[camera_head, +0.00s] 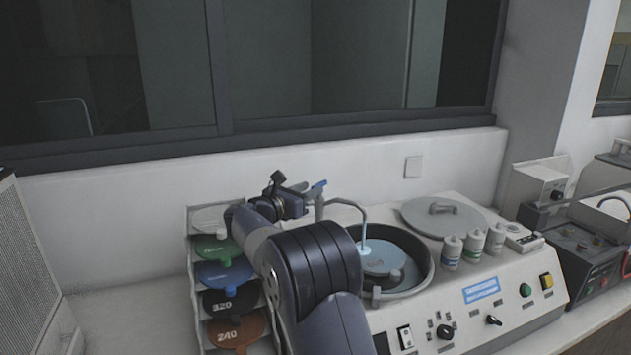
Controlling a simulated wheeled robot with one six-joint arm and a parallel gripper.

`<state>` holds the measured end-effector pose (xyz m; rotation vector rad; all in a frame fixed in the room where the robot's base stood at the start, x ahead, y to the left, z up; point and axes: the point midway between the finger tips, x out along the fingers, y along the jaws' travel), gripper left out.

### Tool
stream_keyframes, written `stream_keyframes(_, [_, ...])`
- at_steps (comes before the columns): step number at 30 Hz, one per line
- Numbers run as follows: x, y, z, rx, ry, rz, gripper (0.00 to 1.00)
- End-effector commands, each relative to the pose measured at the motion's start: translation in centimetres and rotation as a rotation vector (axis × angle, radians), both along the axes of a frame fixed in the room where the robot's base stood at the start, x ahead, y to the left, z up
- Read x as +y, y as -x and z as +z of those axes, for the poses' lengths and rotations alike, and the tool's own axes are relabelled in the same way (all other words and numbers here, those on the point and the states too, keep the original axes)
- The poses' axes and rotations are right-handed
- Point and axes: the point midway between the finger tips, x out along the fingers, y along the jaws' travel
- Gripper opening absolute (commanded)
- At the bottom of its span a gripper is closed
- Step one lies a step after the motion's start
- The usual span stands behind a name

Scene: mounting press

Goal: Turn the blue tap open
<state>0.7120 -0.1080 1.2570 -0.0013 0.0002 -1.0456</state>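The blue tap handle (319,186) sits at the top of a thin grey curved spout (347,203), behind the round bowl of the machine. The spout bends over the bowl, and a pale blue patch shows at its lower end. My gripper (301,191) is just left of the blue handle, at almost the same height in the picture. My arm comes up from the bottom middle and hides part of the tap's base. The fingers are small and dark here, so I cannot tell their opening or whether they touch the handle.
A grey-white machine (455,318) with buttons and knobs holds the bowl (424,262). A round lid (443,215) and several white bottles (473,246) are to its right. A rack (194,300) of coloured discs stands left of my arm. A wall rises behind.

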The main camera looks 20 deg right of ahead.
Motion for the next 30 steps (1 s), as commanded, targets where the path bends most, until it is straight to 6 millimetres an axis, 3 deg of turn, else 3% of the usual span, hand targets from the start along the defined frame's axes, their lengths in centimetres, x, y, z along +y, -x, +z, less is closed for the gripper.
stream_keyframes(3, [-2.1, -1.1, 0.2, 0.0, -0.001, -0.003, 0.32])
stream_keyframes(9, [-3.9, -2.2, 0.1, 0.0, 0.0, -0.002, 0.32])
stream_keyframes(20, [-4.3, -2.5, 0.0, -0.001, -0.001, 0.001, 0.32])
stream_keyframes(30, [-4.3, -2.5, 0.0, -0.001, -0.001, 0.0, 0.05])
